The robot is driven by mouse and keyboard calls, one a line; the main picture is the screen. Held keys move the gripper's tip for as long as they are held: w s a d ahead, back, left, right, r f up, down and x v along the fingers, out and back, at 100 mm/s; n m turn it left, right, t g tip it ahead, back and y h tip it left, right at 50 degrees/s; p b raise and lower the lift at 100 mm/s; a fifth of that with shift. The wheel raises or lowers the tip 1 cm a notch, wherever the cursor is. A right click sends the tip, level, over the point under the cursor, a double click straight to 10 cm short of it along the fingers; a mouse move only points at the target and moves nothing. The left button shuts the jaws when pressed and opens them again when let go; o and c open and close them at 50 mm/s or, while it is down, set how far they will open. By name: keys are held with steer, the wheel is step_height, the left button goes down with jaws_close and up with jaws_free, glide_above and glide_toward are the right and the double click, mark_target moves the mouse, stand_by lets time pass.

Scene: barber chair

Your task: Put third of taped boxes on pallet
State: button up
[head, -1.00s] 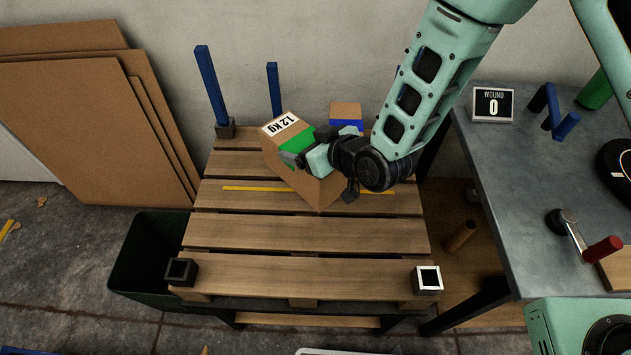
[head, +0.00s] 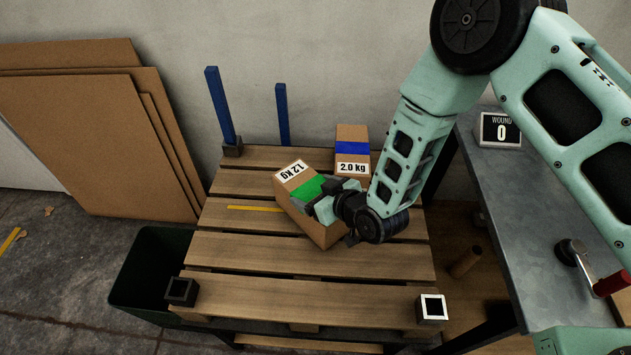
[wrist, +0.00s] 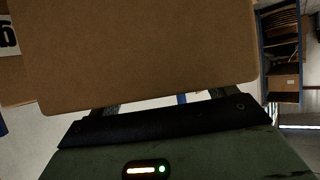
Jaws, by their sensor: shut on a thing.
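My gripper (head: 322,200) is shut on a cardboard box with green tape and a "1.2 kg" label (head: 293,171). The held box sits turned at an angle over the wooden pallet (head: 300,251); I cannot tell whether it touches the slats. In the wrist view the held box (wrist: 140,55) fills the upper middle, and the fingertips are hidden by it. A box with blue tape and a "2.0 kg" label (head: 352,150) stands at the back of the pallet, to the right of and behind the held box.
Two blue posts (head: 219,106) rise at the pallet's back. A yellow strip (head: 255,208) lies left of the held box. A dark green bin (head: 150,270) stands at left, a grey workbench (head: 500,205) at right.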

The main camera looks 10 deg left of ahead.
steer(key=shift+f, duration=0.15)
steer(key=o, duration=1.9)
steer(key=shift+f, duration=0.15)
steer(key=shift+o, duration=0.2)
steer(key=shift+r, duration=0.2)
steer(key=s+d+r+m+g+h, duration=0.1)
steer(key=s+d+r+g+h, duration=0.3)
steer(key=s+d+r, duration=0.6)
steer(key=s+d+r+m+g+h+b, duration=0.1)
steer(key=s+d+r+g+h, duration=0.3)
steer(key=s+d+r, duration=0.6)
steer(key=s+r, duration=0.3)
steer(key=r, duration=0.2)
steer(key=shift+s+d+r+h, duration=0.2)
steer(key=shift+s+h, duration=0.1)
